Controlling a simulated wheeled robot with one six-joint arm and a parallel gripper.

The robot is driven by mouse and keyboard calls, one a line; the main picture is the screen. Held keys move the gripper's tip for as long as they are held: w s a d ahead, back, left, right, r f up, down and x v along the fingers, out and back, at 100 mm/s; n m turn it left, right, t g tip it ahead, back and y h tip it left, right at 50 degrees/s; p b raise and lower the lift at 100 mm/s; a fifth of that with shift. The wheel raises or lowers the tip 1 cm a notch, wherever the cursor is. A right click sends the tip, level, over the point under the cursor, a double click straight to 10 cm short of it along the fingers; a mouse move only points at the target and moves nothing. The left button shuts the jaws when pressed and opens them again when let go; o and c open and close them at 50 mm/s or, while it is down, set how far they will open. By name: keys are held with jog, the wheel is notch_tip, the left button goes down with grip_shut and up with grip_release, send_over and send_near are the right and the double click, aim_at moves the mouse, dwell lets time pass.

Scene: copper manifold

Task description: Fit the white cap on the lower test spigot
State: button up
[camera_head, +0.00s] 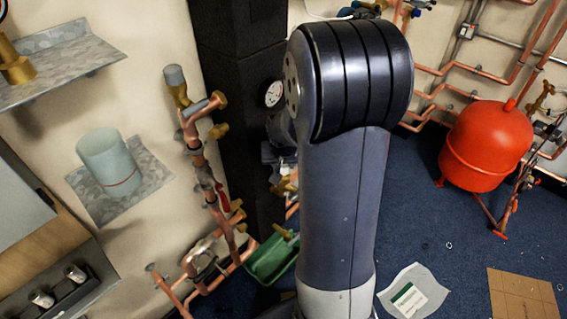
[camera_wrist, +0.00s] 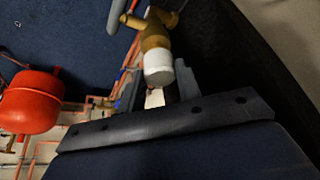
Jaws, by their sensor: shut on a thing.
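In the wrist view the white cap (camera_wrist: 158,68) is a short cylinder between the fingers of my gripper (camera_wrist: 158,84), which is shut on it. The cap lines up with the end of a brass fitting (camera_wrist: 156,37) and overlaps it in the picture. I cannot tell whether it is seated or only held against it. The fitting appears to be the lower test spigot. In the head view my arm hides the cap and most of the gripper.
The copper manifold (camera_head: 197,160) stands left of my arm, close to a dark column (camera_head: 235,70). A green tray (camera_head: 271,262) lies at its foot. A red vessel (camera_head: 487,145) stands at the right. The blue floor (camera_head: 420,215) between has free room.

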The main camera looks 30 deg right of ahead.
jog(key=shift+f+b, duration=0.35)
jog(key=shift+f, duration=0.1)
jog(key=o, duration=1)
jog(key=shift+r, duration=0.1)
jog(key=shift+r+p, duration=0.55)
jog(key=shift+p, duration=0.05)
jog(key=p+v, duration=0.1)
jog(key=v, duration=1)
jog(key=shift+r+p, duration=0.3)
jog(key=shift+s+f, duration=0.1)
jog(key=b+x, duration=0.3)
jog(key=x, duration=1)
jog(key=shift+s+a+f, duration=0.1)
jog(key=shift+s, duration=0.1)
jog(key=shift+r+p, duration=0.45)
jog(key=shift+r, duration=0.1)
